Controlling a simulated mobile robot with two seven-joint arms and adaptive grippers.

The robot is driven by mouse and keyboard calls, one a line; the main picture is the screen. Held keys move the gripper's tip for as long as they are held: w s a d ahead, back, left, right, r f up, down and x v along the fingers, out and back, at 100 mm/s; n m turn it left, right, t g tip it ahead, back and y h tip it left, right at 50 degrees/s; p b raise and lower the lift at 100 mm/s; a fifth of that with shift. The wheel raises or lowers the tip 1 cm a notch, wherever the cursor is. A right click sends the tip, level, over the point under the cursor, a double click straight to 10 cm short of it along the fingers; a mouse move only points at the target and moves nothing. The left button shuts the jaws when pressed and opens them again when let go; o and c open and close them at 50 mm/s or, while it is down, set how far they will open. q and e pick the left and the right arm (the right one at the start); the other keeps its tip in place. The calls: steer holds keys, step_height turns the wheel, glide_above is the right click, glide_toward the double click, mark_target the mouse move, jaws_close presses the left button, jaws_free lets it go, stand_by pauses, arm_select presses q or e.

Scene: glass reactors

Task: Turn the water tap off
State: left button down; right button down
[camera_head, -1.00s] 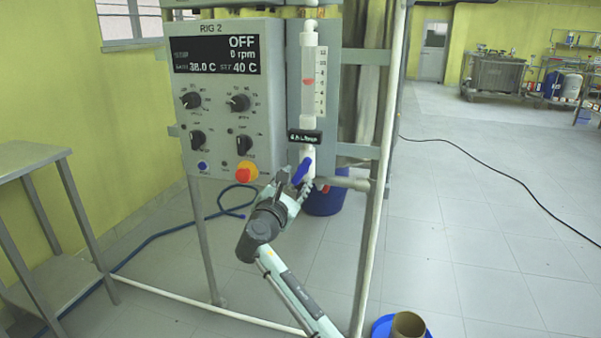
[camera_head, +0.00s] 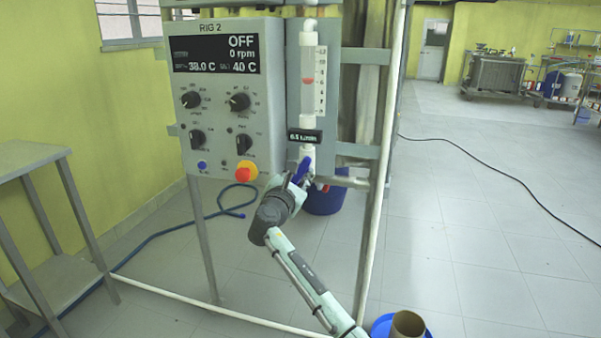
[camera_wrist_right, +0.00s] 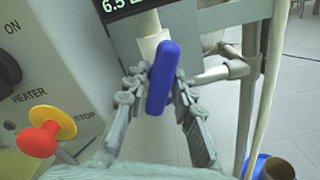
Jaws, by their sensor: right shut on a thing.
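The water tap has a blue lever handle (camera_head: 301,171) below the flow meter (camera_head: 313,82) on the rig. In the right wrist view the blue handle (camera_wrist_right: 163,77) stands nearly upright, tilted a little to the right at its top. My right gripper (camera_wrist_right: 158,92) has one finger on each side of the handle and is shut on it. In the head view my right gripper (camera_head: 294,187) reaches the handle from below, and its fingers are partly hidden. The flow display (camera_head: 305,136) reads about 6.5. My left gripper is in neither view.
A control box (camera_head: 228,110) marked RIG 2 is left of the tap. Its red and yellow stop button (camera_wrist_right: 37,139) is close to my gripper's left. Frame pipes (camera_head: 372,220) stand on the right. A blue bucket (camera_head: 325,200) is behind the tap.

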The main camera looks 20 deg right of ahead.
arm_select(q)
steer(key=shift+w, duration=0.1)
arm_select(e)
steer(key=shift+f+m+b, duration=0.1)
steer(key=shift+m+b, duration=0.3)
steer(key=shift+m, duration=0.1)
steer(key=shift+m+b, duration=0.4)
steer(key=shift+m, duration=0.3)
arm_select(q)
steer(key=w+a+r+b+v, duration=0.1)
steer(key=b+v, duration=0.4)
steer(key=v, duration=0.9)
arm_select(e)
steer(key=m, duration=0.7)
steer(key=shift+a+m, duration=0.1)
steer(key=shift+m, duration=0.3)
steer(key=shift+m+b, duration=0.65)
steer(key=shift+m, duration=0.35)
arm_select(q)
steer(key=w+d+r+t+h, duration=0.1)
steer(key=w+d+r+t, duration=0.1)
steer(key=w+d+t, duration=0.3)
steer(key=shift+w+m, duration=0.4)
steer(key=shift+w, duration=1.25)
arm_select(e)
steer(key=shift+r, duration=0.2)
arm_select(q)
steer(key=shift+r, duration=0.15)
